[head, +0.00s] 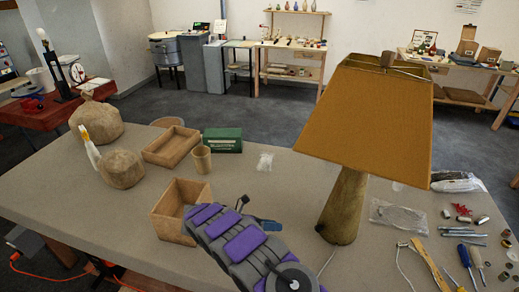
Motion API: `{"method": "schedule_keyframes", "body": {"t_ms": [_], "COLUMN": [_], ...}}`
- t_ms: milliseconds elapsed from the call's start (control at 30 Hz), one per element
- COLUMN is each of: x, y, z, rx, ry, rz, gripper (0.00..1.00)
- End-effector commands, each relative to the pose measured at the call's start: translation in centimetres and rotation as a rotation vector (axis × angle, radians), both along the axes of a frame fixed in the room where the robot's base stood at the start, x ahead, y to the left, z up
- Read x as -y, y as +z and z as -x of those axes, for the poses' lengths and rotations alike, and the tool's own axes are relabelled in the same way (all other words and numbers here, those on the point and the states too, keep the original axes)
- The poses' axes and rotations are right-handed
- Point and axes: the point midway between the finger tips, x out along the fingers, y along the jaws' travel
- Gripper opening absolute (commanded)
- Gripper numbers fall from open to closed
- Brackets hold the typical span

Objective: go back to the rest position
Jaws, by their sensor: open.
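My arm, with purple and grey links, reaches in from the bottom middle of the head view, over the front of the table. My gripper (257,213) shows small and dark just past the arm, partly hidden by it. It is open, and I see nothing between its fingers. It is between an open wooden box (166,229) on the left and the lamp on the right. The lamp stands upright, with an orange-brown shade (372,118) on a tapered wooden base (344,208). The gripper is apart from the lamp base.
Right of the lamp lie a clear bag (398,217), a wooden stick (430,264), screwdrivers (466,262) and small parts. The middle behind the gripper is mostly clear.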

Motion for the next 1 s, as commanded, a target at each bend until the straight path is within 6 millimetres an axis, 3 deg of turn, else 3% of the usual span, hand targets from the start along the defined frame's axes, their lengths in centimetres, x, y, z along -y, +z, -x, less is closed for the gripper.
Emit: {"method": "schedule_keyframes", "body": {"t_ms": [167,467,700,1000], "x": [0.9,6.4,10.1,13.0], "y": [1.3,8.8,14.2,19.1], "z": [0.1,2.7,6.9,14.0], "rx": [0.033,0.254,0.452,0.692], "ry": [-0.029,-0.245,-0.455,-0.738], "rz": [-0.009,-0.079,-0.148,-0.241], "gripper": [0.54,0.54,0.54,0.54]}}
